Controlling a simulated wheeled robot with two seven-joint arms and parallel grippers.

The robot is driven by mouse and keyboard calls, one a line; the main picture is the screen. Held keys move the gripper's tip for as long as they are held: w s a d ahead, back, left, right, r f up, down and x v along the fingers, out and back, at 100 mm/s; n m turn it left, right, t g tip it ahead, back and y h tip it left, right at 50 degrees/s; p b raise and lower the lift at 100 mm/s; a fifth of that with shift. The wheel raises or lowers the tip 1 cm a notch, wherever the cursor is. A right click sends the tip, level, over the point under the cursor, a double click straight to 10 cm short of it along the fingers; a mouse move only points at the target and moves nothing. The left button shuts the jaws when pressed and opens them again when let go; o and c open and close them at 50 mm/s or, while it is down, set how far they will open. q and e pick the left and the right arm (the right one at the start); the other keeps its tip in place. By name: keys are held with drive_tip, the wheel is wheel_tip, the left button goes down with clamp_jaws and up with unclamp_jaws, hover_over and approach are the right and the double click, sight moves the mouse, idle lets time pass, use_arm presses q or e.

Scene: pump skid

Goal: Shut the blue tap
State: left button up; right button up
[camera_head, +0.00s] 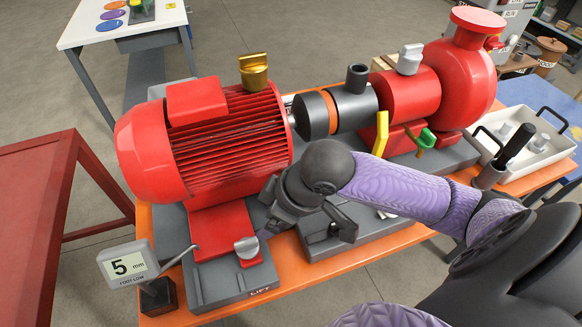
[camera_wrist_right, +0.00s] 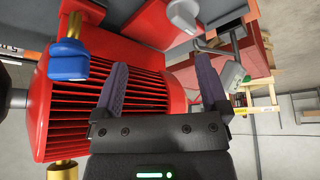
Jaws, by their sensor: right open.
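The blue tap (camera_wrist_right: 68,62) shows in the right wrist view at the upper left, a blue handle on a brass stem in front of the red motor's ribs. I cannot make it out in the head view, where my right arm covers that area. My right gripper (camera_wrist_right: 164,66) is open and empty, its two purple fingers apart, with the tap to the left of the left finger and not touching it. In the head view the right gripper (camera_head: 272,222) is low at the front of the red motor (camera_head: 205,140). My left gripper is not in view.
A silver knob (camera_head: 246,247) stands close to my right gripper. A yellow lever (camera_head: 380,133) and a green tap (camera_head: 427,138) are further right. A brass cap (camera_head: 254,70) tops the motor.

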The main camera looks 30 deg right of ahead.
drive_tip(key=w+d+r+m+h, duration=0.1)
drive_tip(key=w+d+r+m, duration=0.15)
drive_tip(key=d+r, duration=0.6)
drive_tip(key=b+x, duration=0.1)
drive_tip(key=x, duration=0.4)
drive_tip(key=b+x, duration=0.2)
drive_tip(key=x, duration=0.2)
drive_tip(key=shift+w+d+f, duration=0.15)
drive_tip(key=shift+f, duration=0.25)
